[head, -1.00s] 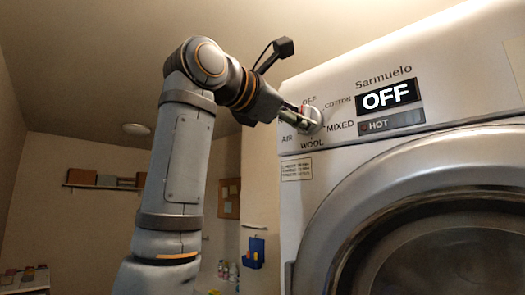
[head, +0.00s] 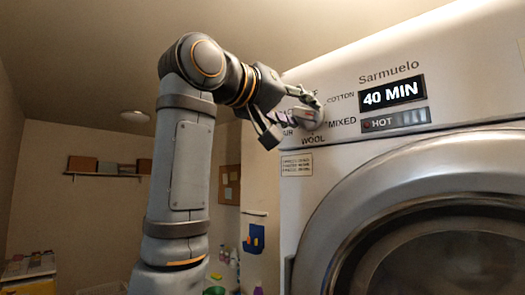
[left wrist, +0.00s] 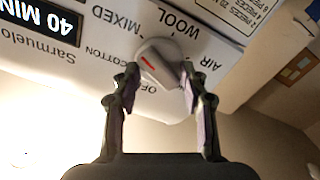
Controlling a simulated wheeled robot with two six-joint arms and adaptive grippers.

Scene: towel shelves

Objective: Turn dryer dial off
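The dryer dial (left wrist: 151,62) is a pale round knob with a red mark, seen upside down in the left wrist view. The mark lies on the side of the COTTON and MIXED labels, away from AIR. The dryer display (head: 391,95) reads 40 MIN. My left gripper (left wrist: 159,75) has its fingers apart, one on each side of the dial; I cannot tell whether they touch it. In the head view my left gripper (head: 311,106) is at the panel and covers much of the dial and some labels. My right gripper is not in view.
The dryer's round door (head: 335,235) is below the panel. An indicator (head: 394,121) under the display reads HOT. A wall shelf with boxes (head: 110,166) and a blue wall item (head: 254,238) are behind my arm.

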